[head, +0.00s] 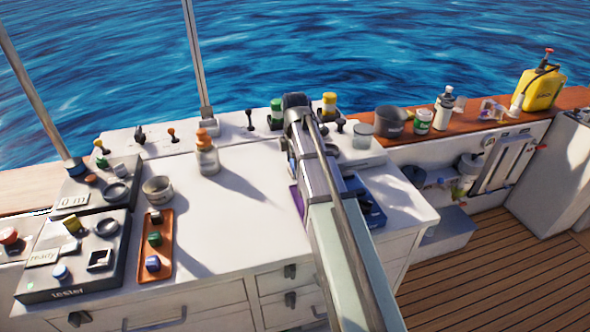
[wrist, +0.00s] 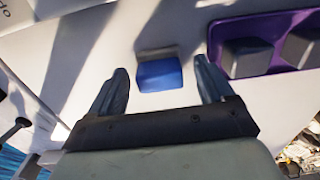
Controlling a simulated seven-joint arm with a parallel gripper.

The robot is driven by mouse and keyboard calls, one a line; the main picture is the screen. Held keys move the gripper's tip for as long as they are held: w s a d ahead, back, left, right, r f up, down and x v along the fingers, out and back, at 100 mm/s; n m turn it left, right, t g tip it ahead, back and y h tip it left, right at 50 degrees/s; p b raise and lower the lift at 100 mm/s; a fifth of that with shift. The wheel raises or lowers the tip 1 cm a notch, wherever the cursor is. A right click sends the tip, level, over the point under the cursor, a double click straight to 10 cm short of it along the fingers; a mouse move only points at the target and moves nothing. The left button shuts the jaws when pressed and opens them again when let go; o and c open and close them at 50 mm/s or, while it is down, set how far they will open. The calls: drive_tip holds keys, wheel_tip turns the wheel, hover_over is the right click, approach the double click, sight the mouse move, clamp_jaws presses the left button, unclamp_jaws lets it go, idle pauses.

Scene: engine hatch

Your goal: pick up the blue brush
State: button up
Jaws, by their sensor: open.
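A blue block-shaped thing with a grey-brown strip along its upper edge, which looks like the blue brush (wrist: 160,75), lies on the white surface in the wrist view. My gripper (wrist: 162,70) is open, with one dark finger to the left of the brush and one to the right. There is a visible gap on both sides, and the jaws hold nothing. I cannot tell how high the fingers are above the surface. In the head view my arm covers this spot, and neither the brush nor the fingertips can be made out.
A purple tray (wrist: 225,62) with dark blocks is close to the right finger. A dark pot (head: 390,121) stands to the right. The white top between is clear.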

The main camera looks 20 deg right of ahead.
drive_tip(key=shift+c, duration=0.3)
drive_tip(key=c, duration=1)
drive_tip(key=shift+r, duration=0.1)
